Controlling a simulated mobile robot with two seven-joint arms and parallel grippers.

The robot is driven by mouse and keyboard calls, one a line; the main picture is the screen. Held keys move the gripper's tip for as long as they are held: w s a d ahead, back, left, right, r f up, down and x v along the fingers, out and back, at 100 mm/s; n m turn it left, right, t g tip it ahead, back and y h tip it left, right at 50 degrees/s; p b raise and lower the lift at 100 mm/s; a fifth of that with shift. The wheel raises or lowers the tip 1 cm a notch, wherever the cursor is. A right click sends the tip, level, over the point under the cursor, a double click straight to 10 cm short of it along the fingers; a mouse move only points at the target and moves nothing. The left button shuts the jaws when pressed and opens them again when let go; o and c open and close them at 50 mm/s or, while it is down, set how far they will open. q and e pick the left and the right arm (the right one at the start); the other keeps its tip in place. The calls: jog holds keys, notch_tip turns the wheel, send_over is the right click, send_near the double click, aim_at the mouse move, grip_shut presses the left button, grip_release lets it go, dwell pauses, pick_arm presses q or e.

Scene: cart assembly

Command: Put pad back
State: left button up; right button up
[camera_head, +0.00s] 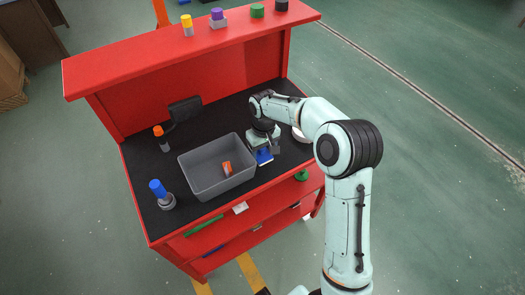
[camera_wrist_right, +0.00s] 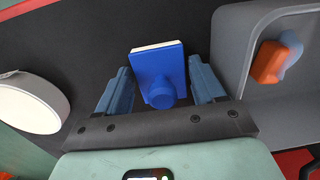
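The pad is a blue square block with a round blue knob and a white layer along its far edge. It is on the black worktop (camera_head: 150,190), to the right of the grey bin, in the head view (camera_head: 264,156) and between my fingers in the right wrist view (camera_wrist_right: 157,72). My right gripper (camera_head: 266,151) points down at the pad. In the right wrist view its blue fingers (camera_wrist_right: 160,85) are open on either side of the pad's knob, with dark gaps showing. My left gripper is not in view.
A grey bin (camera_head: 190,172) holding an orange and blue object (camera_head: 227,169) stands left of the pad. A white round object (camera_wrist_right: 28,102) lies on the other side. Blue (camera_head: 160,192) and orange (camera_head: 161,138) pieces stand at the left. Several coloured pieces stand on the red upper shelf (camera_head: 130,65).

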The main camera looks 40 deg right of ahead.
jog(key=shift+r, duration=0.1)
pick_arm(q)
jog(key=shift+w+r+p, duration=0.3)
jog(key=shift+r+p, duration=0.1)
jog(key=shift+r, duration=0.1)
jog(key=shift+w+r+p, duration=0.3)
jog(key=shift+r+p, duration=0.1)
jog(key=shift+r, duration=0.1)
pick_arm(e)
notch_tip(320, 180, up, 12)
jog(key=shift+d, duration=0.2)
